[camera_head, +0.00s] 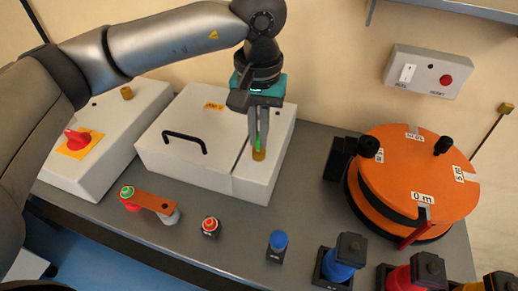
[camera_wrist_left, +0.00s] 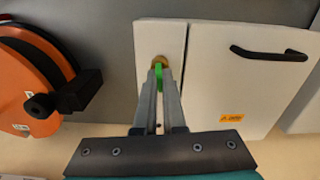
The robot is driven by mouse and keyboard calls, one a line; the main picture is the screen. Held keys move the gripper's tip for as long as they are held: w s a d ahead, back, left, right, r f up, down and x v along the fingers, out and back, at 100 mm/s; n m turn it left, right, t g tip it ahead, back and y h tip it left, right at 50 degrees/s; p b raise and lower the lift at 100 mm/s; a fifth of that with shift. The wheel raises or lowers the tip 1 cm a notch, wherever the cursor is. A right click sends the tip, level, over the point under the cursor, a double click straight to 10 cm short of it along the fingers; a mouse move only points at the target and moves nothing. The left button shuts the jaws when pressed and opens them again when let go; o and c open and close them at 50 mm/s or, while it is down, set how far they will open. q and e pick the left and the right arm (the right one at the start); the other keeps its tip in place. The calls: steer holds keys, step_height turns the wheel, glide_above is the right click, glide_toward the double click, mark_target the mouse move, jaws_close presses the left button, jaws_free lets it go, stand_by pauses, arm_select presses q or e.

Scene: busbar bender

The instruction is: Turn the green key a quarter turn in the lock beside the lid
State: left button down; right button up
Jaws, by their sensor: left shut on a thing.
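The green key (camera_head: 257,143) stands in the brass lock (camera_head: 259,155) on the narrow panel to the right of the white lid (camera_head: 186,140). My left gripper (camera_head: 258,138) is shut on the key from above. In the left wrist view the green key (camera_wrist_left: 159,74) shows between the fingers of the left gripper (camera_wrist_left: 159,80), at the brass lock (camera_wrist_left: 159,61). The fingers hide part of the key, so its exact angle is hard to tell. The lid (camera_wrist_left: 241,74) with its black handle is closed. My right gripper is not in view.
An orange disc (camera_head: 415,172) with black knobs stands at the right. A white box with a red rotary switch (camera_head: 77,139) is at the left. Several buttons, including a blue one (camera_head: 278,240), line the front of the grey table. A wall control box (camera_head: 428,72) hangs behind.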

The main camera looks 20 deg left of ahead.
arm_select(q)
steer(key=shift+m, duration=0.3)
steer(key=shift+f+m+b, duration=0.2)
steer(key=shift+m+b, duration=0.8)
steer(key=c, duration=1.4)
jaws_free()
steer(key=shift+r, duration=0.15)
steer(key=o, duration=0.5)
